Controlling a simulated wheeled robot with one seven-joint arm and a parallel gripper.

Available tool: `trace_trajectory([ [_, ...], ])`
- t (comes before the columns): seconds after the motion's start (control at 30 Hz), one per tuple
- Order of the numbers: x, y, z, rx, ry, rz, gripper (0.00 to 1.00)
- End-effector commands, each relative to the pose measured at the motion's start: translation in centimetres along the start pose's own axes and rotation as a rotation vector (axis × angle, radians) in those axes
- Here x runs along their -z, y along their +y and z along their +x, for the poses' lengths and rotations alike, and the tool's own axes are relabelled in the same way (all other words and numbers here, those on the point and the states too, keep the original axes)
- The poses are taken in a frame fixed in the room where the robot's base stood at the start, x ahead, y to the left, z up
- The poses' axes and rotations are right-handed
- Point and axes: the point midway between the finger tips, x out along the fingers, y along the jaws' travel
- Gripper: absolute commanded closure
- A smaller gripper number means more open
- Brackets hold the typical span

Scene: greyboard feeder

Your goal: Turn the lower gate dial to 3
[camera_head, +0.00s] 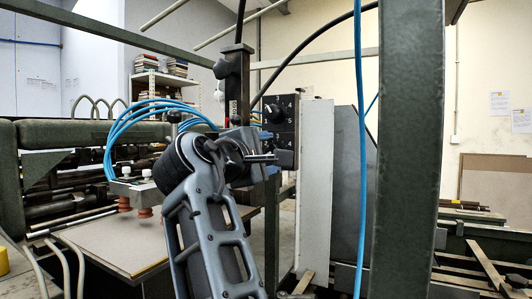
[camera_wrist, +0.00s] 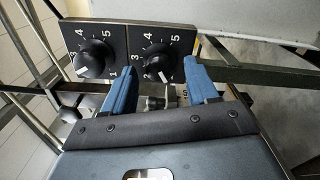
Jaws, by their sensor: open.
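Two black dials with white numbers sit on a dark panel. The upper dial (camera_head: 274,112) shows clear in the head view, and the lower dial (camera_head: 284,157) is mostly hidden behind my gripper (camera_head: 268,165). In the wrist view the right-hand dial (camera_wrist: 158,63), which seems to be the lower one, lies just beyond the gap between the open blue fingers of my gripper (camera_wrist: 160,66). Its white mark points down and slightly right, away from the 3 at its left. The left-hand dial (camera_wrist: 93,60) lies outside the left finger. I cannot tell whether a finger touches a dial.
A green post (camera_head: 407,150) and a hanging blue hose (camera_head: 361,150) stand right of the panel. A pale upright plate (camera_head: 315,190) is close beside the dials. A board stack (camera_head: 115,245) lies at lower left, under suction cups (camera_head: 145,212).

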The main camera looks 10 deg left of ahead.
Motion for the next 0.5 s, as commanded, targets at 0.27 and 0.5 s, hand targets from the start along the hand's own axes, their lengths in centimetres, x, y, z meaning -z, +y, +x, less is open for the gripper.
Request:
trace_trajectory([
  [0.27,-0.01,-0.03,-0.02,0.000,0.000,0.000,0.56],
  [0.5,0.00,-0.04,-0.02,0.001,0.000,0.000,0.79],
])
